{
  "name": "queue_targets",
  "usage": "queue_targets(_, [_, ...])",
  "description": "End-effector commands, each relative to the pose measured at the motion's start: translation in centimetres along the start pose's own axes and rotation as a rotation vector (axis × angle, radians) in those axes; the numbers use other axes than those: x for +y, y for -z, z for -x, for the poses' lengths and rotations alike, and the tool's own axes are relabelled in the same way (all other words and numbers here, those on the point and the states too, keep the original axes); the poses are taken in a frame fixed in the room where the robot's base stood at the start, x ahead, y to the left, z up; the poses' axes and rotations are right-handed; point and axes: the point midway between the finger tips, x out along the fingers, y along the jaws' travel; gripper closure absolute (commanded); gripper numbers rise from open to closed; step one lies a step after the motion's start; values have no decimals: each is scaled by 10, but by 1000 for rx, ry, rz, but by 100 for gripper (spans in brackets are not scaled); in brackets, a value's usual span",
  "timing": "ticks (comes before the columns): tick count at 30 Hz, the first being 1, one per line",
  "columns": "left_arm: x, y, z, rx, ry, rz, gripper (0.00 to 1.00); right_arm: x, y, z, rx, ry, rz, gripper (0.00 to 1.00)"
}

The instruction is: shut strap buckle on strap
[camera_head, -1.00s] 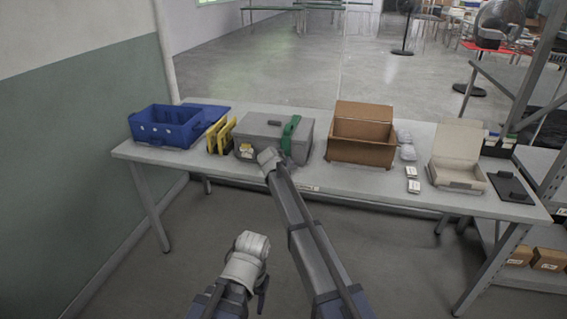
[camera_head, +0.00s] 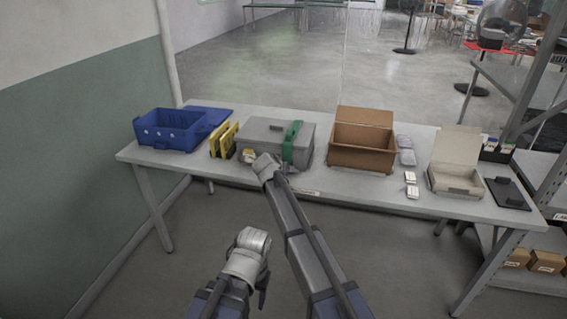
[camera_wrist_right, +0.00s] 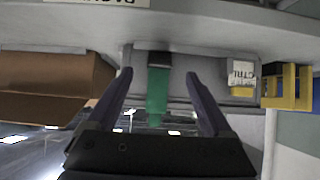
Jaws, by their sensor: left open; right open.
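A green strap (camera_head: 291,143) runs over the grey case (camera_head: 262,130) on the table. In the right wrist view, the strap (camera_wrist_right: 157,95) hangs on the case's side, with a dark buckle (camera_wrist_right: 159,59) at its end near the table edge. I cannot tell how the buckle's parts sit. My right gripper (camera_wrist_right: 158,76) is open, its fingers on either side of the strap and apart from it in the picture. In the head view its fingers are hidden by my right arm. My left gripper (camera_head: 263,284) is open and empty, low in front of the table.
Yellow frames (camera_head: 224,140) and a blue crate (camera_head: 168,131) stand left of the case. A brown box (camera_head: 362,158) stands to the right, then small white packs (camera_head: 411,184) and an open pale box (camera_head: 453,184). The front table strip near the case is narrow.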

Motion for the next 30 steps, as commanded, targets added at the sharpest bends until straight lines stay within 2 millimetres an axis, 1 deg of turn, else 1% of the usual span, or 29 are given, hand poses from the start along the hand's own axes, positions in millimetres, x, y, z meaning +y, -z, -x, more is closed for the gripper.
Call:
queue_targets(1, [0, 0, 4, 0, 0, 0, 40, 1, 1, 6, 0, 0, 0, 15])
queue_targets(2, [0, 0, 5, 0, 0, 0, 40, 1, 1, 7, 0, 0, 0, 15])
queue_targets(10, [0, 0, 3, 0, 0, 0, 40, 0, -1, 6, 0, 2, -3, 16])
queue_targets(12, [0, 0, -1, 0, 0, 0, 40, -6, -5, 5, -2, 25, -25, 16])
queue_targets(14, [1, 0, -7, 0, 0, 0, 40, -16, -12, 4, -8, 74, -74, 16])
queue_targets(17, [2, 1, -23, 0, 1, 0, 40, -49, -27, 4, -26, 223, -238, 16])
queue_targets(18, [3, 2, -30, 0, 1, 0, 40, -65, -32, 7, -35, 298, -329, 16])
queue_targets(19, [3, 2, -36, 0, 1, 0, 40, -76, -35, 10, -42, 357, -404, 16])
queue_targets(21, [4, 3, -49, 0, 1, 0, 40, -102, -37, 19, -60, 491, -592, 16])
queue_targets(23, [5, 4, -59, 0, 2, 0, 40, -118, -35, 29, -75, 596, -759, 16])
queue_targets(24, [6, 4, -66, 0, 2, -1, 40, -126, -32, 35, -85, 661, -873, 16])
queue_targets(26, [7, 4, -76, 0, 2, -1, 40, -133, -27, 44, -100, 751, -1051, 16])
queue_targets(27, [7, 5, -83, 0, 3, -1, 40, -135, -22, 49, -108, 806, -1171, 16])
queue_targets(29, [8, 6, -93, 0, 3, -1, 40, -134, -15, 55, -119, 881, -1358, 16])
queue_targets(30, [9, 6, -100, 0, 3, -1, 40, -130, -11, 58, -124, 924, -1484, 16])
